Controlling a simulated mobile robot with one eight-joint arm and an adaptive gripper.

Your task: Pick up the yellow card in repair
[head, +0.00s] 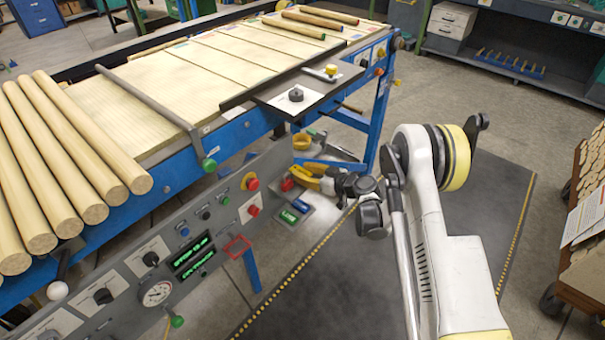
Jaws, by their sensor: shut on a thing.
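My gripper (318,183) reaches in from the right, beside the grey control panel, below the blue-framed conveyor. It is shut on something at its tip. Yellow shows there, but at this size I cannot separate the yellow card from the gripper's own yellow parts. A small grey tray (310,222) lies just below and left of the gripper, with a green item (289,216) and a blue item (300,205) on it. A red item (287,185) is left of the jaws. No label reading repair is legible.
The grey control panel (135,262) has buttons, a gauge and a red frame (237,246) sticking out. The conveyor's blue rail (170,187) and a grey shelf (265,98) with knobs are above. A wooden rack (590,160) stands at the right. The dark floor mat (320,300) is clear.

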